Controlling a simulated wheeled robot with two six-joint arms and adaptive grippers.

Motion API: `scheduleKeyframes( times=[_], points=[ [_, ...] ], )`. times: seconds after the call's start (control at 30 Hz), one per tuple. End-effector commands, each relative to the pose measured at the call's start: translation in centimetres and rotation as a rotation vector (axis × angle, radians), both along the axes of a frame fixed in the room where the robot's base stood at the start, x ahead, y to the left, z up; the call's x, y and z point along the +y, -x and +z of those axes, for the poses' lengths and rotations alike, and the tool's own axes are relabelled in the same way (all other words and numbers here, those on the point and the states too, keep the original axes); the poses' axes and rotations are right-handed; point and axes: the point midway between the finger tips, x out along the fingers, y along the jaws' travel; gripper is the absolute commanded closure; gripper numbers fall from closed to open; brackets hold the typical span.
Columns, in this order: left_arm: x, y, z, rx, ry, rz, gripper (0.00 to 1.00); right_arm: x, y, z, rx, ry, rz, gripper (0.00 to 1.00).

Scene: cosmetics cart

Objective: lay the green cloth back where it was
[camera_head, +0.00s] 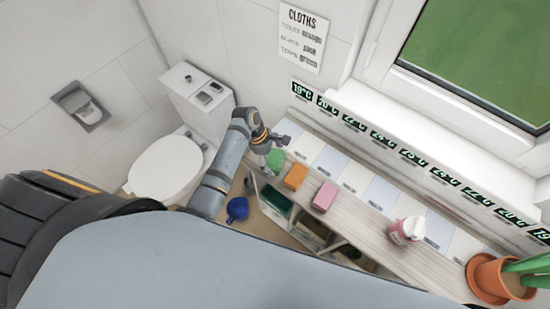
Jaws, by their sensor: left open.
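A green cloth (275,159) lies at the left end of the shelf top (345,213), by the toilet. My left gripper (270,150) is right at it, its open fingers beside or just over the cloth; I cannot tell whether they touch it. An orange cloth (296,176) and a pink cloth (325,196) lie in a row to the right of the green one. A sign headed CLOTHS (303,38) hangs on the wall above; its small lines are partly readable. My right gripper does not show.
A pink and white bottle (405,230) and a potted plant (490,278) stand farther right on the shelf. A toilet (165,168) is at the left. A blue object (237,209) is on the floor. Pale tiles line the shelf's back.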

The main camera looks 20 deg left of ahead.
Motion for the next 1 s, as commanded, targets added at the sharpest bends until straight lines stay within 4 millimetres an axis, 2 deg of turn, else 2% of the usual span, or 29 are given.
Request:
scheduleKeyframes(
  times=[0.17,0.4,0.6,0.73,1.0],
  points=[
    [0.8,-0.1,1.9,-0.004,-0.002,0.001,0.0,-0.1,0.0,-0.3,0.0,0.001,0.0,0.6],
    [3.1,0.0,7.4,-0.006,-0.004,0.0,0.0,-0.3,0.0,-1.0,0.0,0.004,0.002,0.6],
    [4.3,0.1,10.6,-0.003,-0.001,0.0,0.0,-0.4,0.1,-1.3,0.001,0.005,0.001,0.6],
    [4.6,0.2,11.3,0.0,0.0,-0.001,0.0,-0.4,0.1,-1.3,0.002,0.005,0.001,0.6],
    [4.6,0.2,11.4,0.0,0.001,0.0,0.0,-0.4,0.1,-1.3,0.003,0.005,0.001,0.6]
  ],
)
